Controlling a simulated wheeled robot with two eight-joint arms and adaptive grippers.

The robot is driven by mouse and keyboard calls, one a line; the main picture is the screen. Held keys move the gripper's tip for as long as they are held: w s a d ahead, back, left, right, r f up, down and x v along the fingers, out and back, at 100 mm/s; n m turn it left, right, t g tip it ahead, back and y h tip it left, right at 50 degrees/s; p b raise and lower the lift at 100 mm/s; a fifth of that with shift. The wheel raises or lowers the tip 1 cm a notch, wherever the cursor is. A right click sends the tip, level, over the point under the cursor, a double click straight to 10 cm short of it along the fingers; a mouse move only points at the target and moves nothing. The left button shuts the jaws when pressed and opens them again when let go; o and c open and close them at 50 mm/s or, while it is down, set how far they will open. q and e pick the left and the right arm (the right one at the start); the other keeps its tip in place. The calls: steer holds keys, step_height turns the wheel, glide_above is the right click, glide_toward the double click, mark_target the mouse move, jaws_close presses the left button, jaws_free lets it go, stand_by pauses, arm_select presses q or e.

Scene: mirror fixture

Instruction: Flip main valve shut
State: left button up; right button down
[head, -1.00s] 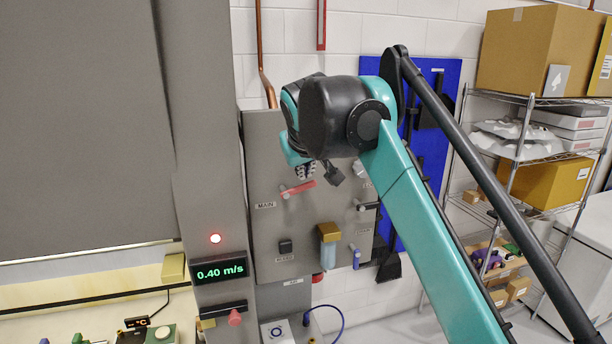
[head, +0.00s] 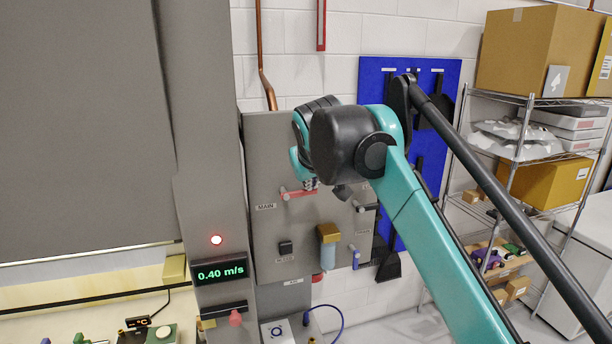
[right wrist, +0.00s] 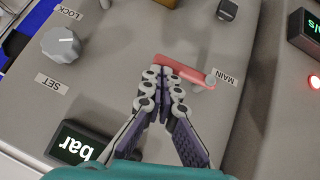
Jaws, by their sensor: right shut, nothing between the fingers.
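The main valve's red lever (head: 300,194) sits on the grey panel beside the MAIN label (head: 265,206). It lies roughly level, with its pivot at the left and its free end to the right. In the right wrist view the lever (right wrist: 185,72) runs from a grey pivot near the MAIN label (right wrist: 226,77). My right gripper (head: 311,184) is shut and empty, its fingertips at the upper side of the lever's free end. In the right wrist view the fingertips (right wrist: 163,79) appear to touch the lever. My left gripper is out of view.
A grey knob (right wrist: 60,45) between LOCK and SET labels and a bar display (right wrist: 75,146) are near the gripper. A brown-topped filter (head: 328,247) and a black switch (head: 286,247) sit lower on the panel. A speed display (head: 220,272) reads 0.40 m/s.

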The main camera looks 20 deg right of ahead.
steer(key=shift+r, duration=0.15)
steer(key=s+r+p, duration=0.4)
steer(key=s+r, duration=0.3)
steer(key=r, duration=0.5)
steer(key=s+f+b, duration=0.6)
steer(key=f+b, duration=0.7)
steer(key=f, duration=1.5)
steer(key=s+a+f+m+g+y+b, duration=0.1)
steer(key=s+f+b, duration=0.6)
steer(key=f, duration=2.2)
steer(key=s+f+g+y+b, duration=0.1)
steer(key=s+f+b, duration=0.5)
steer(key=f+b, duration=1.5)
step_height(320, 180, down, 8)
steer(key=shift+s+a+r+m, duration=0.15)
steer(key=shift+r+m, duration=0.05)
steer(key=shift+m, duration=0.1)
